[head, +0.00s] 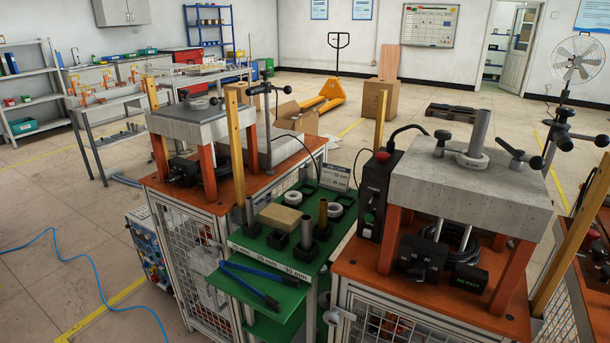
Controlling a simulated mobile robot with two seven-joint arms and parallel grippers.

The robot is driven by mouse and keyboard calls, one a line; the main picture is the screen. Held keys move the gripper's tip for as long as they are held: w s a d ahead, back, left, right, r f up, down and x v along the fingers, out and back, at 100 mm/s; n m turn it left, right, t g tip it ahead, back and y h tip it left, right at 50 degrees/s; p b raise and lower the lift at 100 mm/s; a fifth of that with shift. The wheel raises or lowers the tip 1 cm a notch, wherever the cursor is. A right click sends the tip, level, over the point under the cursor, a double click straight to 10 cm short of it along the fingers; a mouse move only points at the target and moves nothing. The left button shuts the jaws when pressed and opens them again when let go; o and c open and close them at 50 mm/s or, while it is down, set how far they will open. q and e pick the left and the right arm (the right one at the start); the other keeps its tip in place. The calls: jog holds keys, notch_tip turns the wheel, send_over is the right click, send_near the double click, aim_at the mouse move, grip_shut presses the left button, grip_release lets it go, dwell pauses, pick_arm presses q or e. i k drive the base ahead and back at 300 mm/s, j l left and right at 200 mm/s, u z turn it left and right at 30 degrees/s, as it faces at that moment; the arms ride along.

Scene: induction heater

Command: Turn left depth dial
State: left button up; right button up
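Two induction heater stations stand on orange-topped cabinets. The left station carries a concrete slab (190,125) on orange legs. A grey ring-shaped part (200,104) with a small black knob (184,94) sits on it. A dark post with black-knobbed handles (265,88) rises at this station's right side. The right station has a similar slab (450,178) with a grey cylinder (479,135) and black-ended handles (515,154). I cannot tell which part is the left depth dial; its markings are too small to read. Neither of my grippers shows in the head view.
A green table (240,285) between the stations holds metal tubes, rings, black holders and blue-handled tongs (250,284). A black control box (378,195) stands beside the right slab. A blue hose (75,270) lies on the open floor at left.

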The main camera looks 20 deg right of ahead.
aim_at(175, 177)
jog(key=i+j+u, duration=1)
jog(key=i, duration=0.45)
jog(key=i+u, duration=0.3)
jog(key=i, duration=0.35)
jog(key=i+j+z, duration=0.1)
jog(key=i+z, duration=0.3)
jog(key=i, duration=0.15)
jog(key=i+j+z, duration=0.35)
jog(key=i, duration=0.2)
jog(key=i+z, duration=0.2)
jog(key=z, duration=0.25)
jog(key=i+j+z, duration=0.1)
jog(key=z, duration=0.3)
jog(key=i+j+z, duration=0.2)
jog(key=z, duration=0.25)
jog(key=i+j+z, duration=0.1)
jog(key=z, duration=0.35)
jog(key=i+j+z, duration=0.2)
jog(key=z, duration=0.3)
jog(key=i+j+z, duration=0.1)
jog(key=z, duration=0.35)
jog(key=j+z, duration=0.3)
jog(key=z, duration=0.15)
jog(key=j+z, duration=0.3)
jog(key=z, duration=0.15)
jog(key=i, duration=0.05)
